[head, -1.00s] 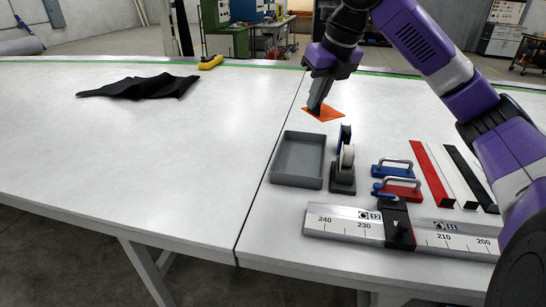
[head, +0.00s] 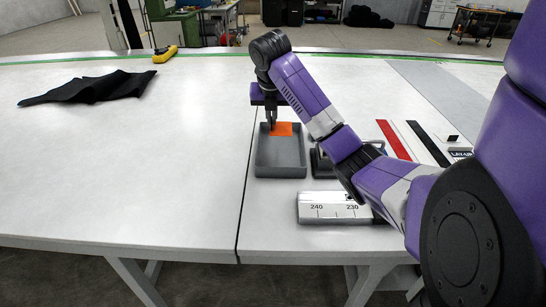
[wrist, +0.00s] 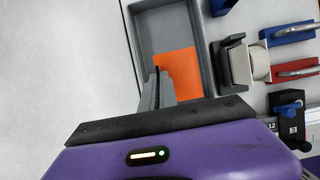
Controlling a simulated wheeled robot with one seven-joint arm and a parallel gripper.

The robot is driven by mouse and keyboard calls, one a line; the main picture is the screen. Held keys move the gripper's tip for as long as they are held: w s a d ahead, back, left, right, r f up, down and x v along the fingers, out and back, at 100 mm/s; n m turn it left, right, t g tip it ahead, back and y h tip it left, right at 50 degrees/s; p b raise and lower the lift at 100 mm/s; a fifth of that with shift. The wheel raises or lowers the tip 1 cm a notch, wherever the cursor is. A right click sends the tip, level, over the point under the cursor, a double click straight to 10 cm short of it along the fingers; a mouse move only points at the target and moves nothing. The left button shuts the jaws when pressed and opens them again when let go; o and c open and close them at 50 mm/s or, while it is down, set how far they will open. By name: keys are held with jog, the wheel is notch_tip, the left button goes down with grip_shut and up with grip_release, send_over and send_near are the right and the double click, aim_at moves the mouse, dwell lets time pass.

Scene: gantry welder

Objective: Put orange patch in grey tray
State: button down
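The orange patch (head: 283,129) is a flat square at my gripper's fingertips, over the far end of the grey tray (head: 281,171). My gripper (head: 273,126) points down there with its fingers close together, shut on the patch's edge. In the wrist view the patch (wrist: 178,70) shows against the tray's interior (wrist: 165,22), and the fingers (wrist: 158,76) overlap its left edge. I cannot tell whether the patch touches the tray floor. The tray holds nothing else that I can see.
A tape dispenser (wrist: 240,62) stands close to the tray's right. Blue (wrist: 290,32) and red (wrist: 296,70) handled blocks lie beyond it. A black cloth (head: 90,88) lies far left; the table between is clear.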

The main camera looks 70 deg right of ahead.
aim_at(272, 135)
notch_tip(272, 135, down, 8)
jog(key=shift+s+f+b, duration=0.1)
jog(key=shift+f+b, duration=0.15)
jog(key=shift+b, duration=0.05)
jog(key=shift+f, duration=2.4)
jog(key=shift+f, duration=0.15)
jog(key=c, duration=1.6)
grip_release()
jog(key=shift+c, duration=0.2)
jog(key=p+v, duration=0.2)
jog(key=v, duration=0.8)
jog(key=shift+d+r+p, duration=0.1)
jog(key=shift+r+p, duration=0.2)
jog(key=shift+r, duration=0.05)
jog(key=shift+p+v, duration=0.9)
